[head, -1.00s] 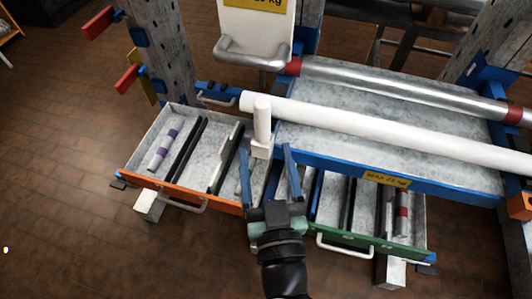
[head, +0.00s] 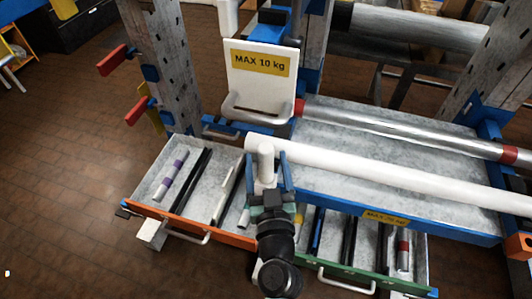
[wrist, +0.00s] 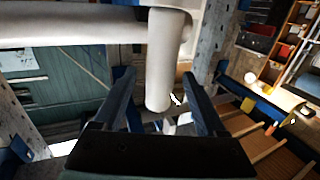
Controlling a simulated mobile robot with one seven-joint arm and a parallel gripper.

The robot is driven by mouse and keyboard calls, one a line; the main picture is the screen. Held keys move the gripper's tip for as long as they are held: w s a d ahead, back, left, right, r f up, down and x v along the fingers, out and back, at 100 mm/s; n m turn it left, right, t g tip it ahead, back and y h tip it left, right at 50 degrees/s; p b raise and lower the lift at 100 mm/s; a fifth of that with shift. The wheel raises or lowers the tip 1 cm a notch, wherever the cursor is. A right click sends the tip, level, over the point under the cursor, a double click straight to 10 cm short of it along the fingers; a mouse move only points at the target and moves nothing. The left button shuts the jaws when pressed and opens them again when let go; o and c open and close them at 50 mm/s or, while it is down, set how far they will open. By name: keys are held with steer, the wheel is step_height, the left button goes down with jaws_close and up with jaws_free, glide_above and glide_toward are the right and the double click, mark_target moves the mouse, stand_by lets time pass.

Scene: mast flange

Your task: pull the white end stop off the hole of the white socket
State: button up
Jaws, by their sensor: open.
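A white cylindrical piece, which I take to be the white end stop (head: 265,158), stands at the left end of a long white tube (head: 380,178). In the wrist view the white end stop (wrist: 166,62) points toward my gripper, its near end at the mouth between the fingers. My gripper (head: 270,172) is open, its two dark blue fingers spread to either side of the piece with gaps. The wrist view also shows my gripper (wrist: 158,82) empty. I cannot clearly tell the white socket and its hole from the white parts around the cylinder's far end.
A grey shelf (head: 345,141) with a blue front edge lies behind the white tube. A steel tube (head: 400,126) runs behind it. An orange-fronted drawer (head: 165,213) and a green-fronted drawer (head: 375,283) stand open below. A white plate (head: 262,88) stands behind.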

steer(key=shift+w, duration=0.7)
steer(key=shift+c, duration=0.2)
jaws_close()
